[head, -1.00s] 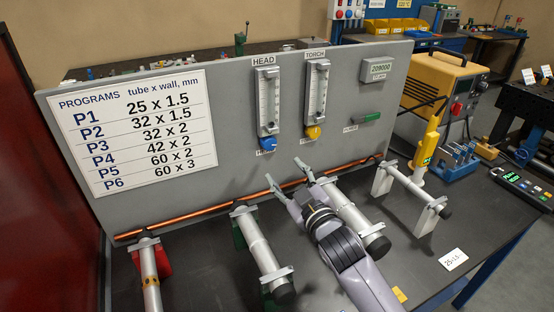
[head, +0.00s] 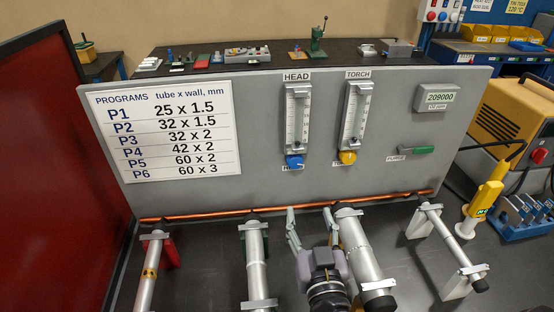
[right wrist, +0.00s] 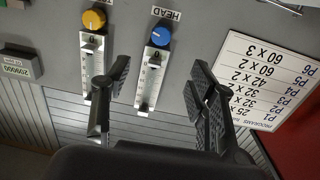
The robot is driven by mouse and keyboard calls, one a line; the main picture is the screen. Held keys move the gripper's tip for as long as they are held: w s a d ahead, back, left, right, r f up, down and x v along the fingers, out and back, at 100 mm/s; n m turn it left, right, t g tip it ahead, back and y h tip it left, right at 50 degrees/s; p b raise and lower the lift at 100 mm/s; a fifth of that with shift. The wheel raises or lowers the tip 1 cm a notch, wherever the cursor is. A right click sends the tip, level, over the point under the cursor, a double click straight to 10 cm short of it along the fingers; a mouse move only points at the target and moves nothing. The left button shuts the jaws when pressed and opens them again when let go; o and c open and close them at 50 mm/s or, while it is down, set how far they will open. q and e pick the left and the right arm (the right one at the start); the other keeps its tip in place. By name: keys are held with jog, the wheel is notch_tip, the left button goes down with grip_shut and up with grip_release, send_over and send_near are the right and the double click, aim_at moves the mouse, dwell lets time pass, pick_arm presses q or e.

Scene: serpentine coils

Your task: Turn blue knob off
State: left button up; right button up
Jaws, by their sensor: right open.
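The blue knob (head: 294,161) sits on the grey panel (head: 260,192), at the bottom of the flowmeter under the HEAD label (head: 297,77). In the head view my right gripper (head: 310,222) is open below the blue knob, apart from it, low in front of the panel. In the right wrist view, which is upside down, the blue knob (right wrist: 158,36) shows beyond and between the two open fingers (right wrist: 165,95), with a pale pointer mark on it. Nothing is between the fingertips. My left gripper is not in view.
A yellow knob (head: 347,157) under the TORCH flowmeter (head: 356,115) is close on the right. A copper pipe (head: 190,216) runs along the panel's foot. Several metal tubes on stands, one of them (head: 257,262) left of my gripper, cover the bench. A green PURGE handle (head: 417,150) is further right.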

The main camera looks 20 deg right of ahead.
jog(key=p, duration=0.8)
send_near(296, 165)
jog(key=x, duration=0.9)
jog(key=shift+w+r, duration=0.15)
pick_arm(q)
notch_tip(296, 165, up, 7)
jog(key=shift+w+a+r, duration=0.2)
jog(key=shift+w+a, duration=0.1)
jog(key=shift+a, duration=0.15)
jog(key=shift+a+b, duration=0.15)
jog(key=shift+b, duration=0.15)
